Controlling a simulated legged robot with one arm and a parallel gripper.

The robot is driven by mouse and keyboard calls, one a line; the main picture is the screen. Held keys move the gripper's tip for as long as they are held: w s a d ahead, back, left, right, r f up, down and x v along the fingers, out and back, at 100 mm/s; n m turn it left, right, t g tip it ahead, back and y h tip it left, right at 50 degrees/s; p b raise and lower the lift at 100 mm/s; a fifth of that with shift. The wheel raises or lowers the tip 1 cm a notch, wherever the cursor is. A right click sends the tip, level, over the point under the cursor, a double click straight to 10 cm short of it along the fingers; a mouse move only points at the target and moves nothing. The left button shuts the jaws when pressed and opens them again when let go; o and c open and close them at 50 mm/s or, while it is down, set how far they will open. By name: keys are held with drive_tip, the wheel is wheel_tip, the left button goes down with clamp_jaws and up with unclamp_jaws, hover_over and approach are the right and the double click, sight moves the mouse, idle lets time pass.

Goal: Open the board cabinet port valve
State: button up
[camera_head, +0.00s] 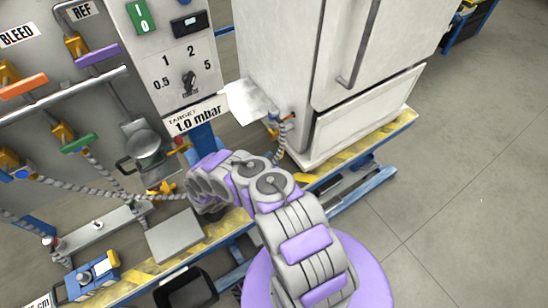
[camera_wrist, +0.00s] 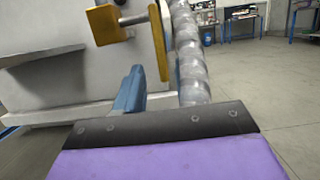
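The white cabinet (camera_head: 288,62) stands right of the grey valve board. At its lower left is a small port fitting (camera_head: 286,118) with a hose running down behind my arm; its valve handle cannot be made out there. The wrist view shows a yellow valve-like part (camera_wrist: 107,25) on a pale wall, a yellow upright plate (camera_wrist: 159,42), a grey braided hose (camera_wrist: 188,55) and a blue piece (camera_wrist: 130,92). My gripper's black and purple front (camera_wrist: 155,128) lies below them, apart from the yellow parts. In the head view my arm hides the fingers; their opening does not show.
The board carries orange, purple (camera_head: 98,55) and green (camera_head: 79,143) valve handles, hoses, and a dial panel (camera_head: 176,75). A yellow-striped blue platform edge (camera_head: 345,162) runs under the cabinet. A grey box (camera_head: 175,235) stands left of my arm. Open floor (camera_head: 455,200) lies at right.

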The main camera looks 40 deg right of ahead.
drive_tip(key=shift+v, duration=2.15)
drive_tip(key=shift+c, duration=0.4)
